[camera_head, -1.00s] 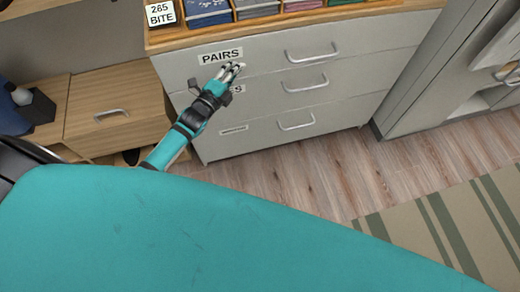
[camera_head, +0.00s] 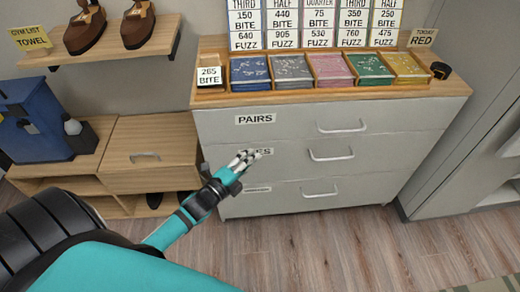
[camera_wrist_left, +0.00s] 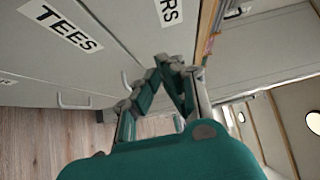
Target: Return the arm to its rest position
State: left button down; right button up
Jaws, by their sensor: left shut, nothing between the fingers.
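My left arm comes in from the lower left in the head view. Its gripper (camera_head: 243,160) is shut and empty, in front of the grey drawer chest (camera_head: 290,128). In the head view it overlaps the middle drawer's label. In the left wrist view the gripper (camera_wrist_left: 172,66) has its fingertips together, with the drawer fronts behind it and a label reading TEES (camera_wrist_left: 62,25) at the upper left. My right gripper is in neither view.
The chest top holds a tray of several coloured compartments (camera_head: 335,70) and a black roll (camera_head: 440,70). A wooden cabinet (camera_head: 150,150) and a blue bag (camera_head: 38,120) stand to the left. Shoes (camera_head: 85,30) sit on a wall shelf. The wooden floor (camera_head: 330,245) in front is clear.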

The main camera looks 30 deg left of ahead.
pick_arm(q)
jog(key=s+f+n+g+y+p, duration=0.1)
jog(key=s+f+n+g, duration=0.25)
jog(key=s+f, duration=0.4)
jog(key=s+f+n+g+y+p, duration=0.1)
jog(key=s+f+n+g, duration=0.25)
jog(key=f, duration=0.75)
jog(key=s+f+n+g+y+p, duration=0.15)
jog(key=s+f+n, duration=0.35)
jog(key=f, duration=0.5)
jog(key=s+d+f+n+g, duration=0.1)
jog(key=s+d+f+g, duration=0.1)
jog(key=s, duration=0.6)
jog(key=s+d+f+n+g+p, duration=0.1)
jog(key=s+d+f+n+g, duration=0.1)
jog(key=s+f, duration=0.3)
jog(key=s+d+f+n+g+p, duration=0.1)
jog(key=s+f+g, duration=0.3)
jog(key=s, duration=0.8)
jog(key=shift+s+d+n+h, duration=0.35)
jog(key=shift+d+n, duration=0.3)
jog(key=shift+n, duration=0.05)
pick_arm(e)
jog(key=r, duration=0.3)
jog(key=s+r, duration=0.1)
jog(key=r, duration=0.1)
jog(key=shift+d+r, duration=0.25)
